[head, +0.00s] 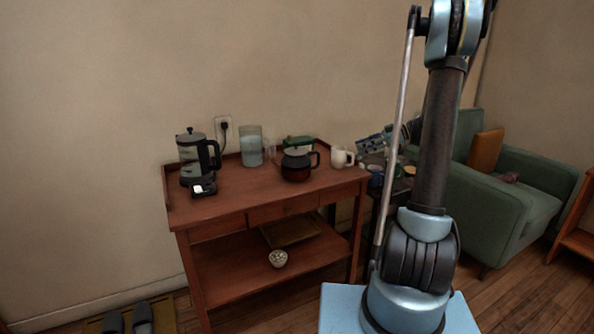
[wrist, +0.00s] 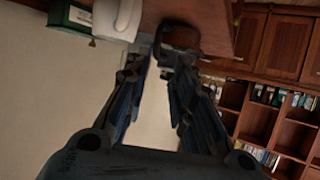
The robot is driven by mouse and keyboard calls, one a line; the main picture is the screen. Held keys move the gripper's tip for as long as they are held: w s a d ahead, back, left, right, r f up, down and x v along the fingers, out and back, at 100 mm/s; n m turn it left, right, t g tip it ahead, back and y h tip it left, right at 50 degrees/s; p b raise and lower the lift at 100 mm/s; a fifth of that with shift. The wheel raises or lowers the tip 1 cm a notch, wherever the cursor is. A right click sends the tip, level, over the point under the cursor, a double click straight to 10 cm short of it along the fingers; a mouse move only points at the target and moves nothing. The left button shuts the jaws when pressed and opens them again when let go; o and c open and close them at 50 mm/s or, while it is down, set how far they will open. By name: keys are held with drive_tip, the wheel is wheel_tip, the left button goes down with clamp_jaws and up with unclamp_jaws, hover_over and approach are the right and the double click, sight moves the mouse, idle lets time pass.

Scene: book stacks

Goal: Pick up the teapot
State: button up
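In the wrist view, a dark brown rounded shape beyond the fingertips looks like the teapot (wrist: 181,35), partly cut off by a finger. My gripper (head: 366,143) is right of the teapot, beyond the white mug in the picture.
A white mug (head: 341,157) stands right of the teapot. A French press (head: 193,158) is at left. A green armchair (head: 490,205) stands right.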

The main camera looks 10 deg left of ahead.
drive_tip(key=x, duration=1.7)
drive_tip(key=shift+a+f, duration=0.15)
drive_tip(key=shift+a, duration=0.05)
clamp_jaws()
